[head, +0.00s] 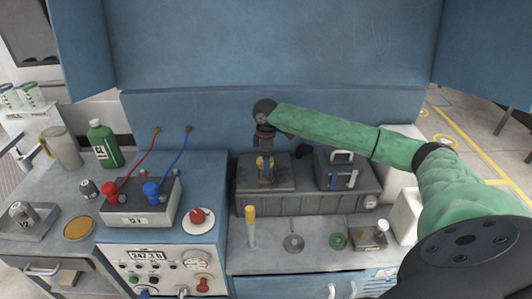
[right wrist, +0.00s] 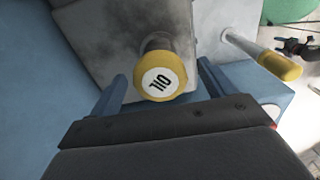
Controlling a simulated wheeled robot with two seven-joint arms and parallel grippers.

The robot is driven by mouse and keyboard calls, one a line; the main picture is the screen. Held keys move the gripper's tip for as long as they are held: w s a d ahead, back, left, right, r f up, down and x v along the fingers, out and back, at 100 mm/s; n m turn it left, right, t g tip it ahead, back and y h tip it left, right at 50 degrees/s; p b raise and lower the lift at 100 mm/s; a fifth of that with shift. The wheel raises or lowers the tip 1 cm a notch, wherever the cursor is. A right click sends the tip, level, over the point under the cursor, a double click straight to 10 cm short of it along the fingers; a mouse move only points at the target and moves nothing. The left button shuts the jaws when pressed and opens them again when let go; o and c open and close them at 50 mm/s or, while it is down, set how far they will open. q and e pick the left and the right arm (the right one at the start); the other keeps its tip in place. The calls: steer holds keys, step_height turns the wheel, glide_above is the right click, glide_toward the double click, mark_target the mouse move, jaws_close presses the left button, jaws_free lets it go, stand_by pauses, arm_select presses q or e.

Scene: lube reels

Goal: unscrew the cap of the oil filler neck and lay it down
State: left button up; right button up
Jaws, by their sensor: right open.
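In the head view only a little yellow of the cap (head: 259,162) shows, as my gripper hides the rest. My right gripper (head: 266,171) points down over the cap. In the right wrist view its two blue fingers stand apart, one on each side of the cap, with a gap visible on both sides. My left gripper is not in any view.
A grey box with handles (head: 342,170) is to the right. A disc (head: 293,243), a green round part (head: 338,241) and a small tray (head: 368,237) lie on the counter.

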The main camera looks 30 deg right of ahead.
steer(key=shift+w+f, duration=0.1)
steer(key=shift+f, duration=0.05)
steer(key=c, duration=1.1)
steer(key=shift+o, duration=0.2)
steer(key=shift+r+n+p, duration=0.25)
steer(key=shift+n+p, duration=0.35)
steer(key=n+p, duration=0.1)
steer(key=n, duration=0.1)
steer(key=shift+f+n, duration=0.1)
steer(key=shift+n, duration=0.3)
steer(key=shift+f+n+p, duration=0.15)
steer(key=shift+n+p, duration=0.2)
steer(key=shift+n, duration=0.25)
steer(key=shift+n+p, duration=0.5)
steer(key=shift+n, duration=0.1)
steer(key=shift+n+p, duration=0.4)
steer(key=shift+n, duration=1.5)
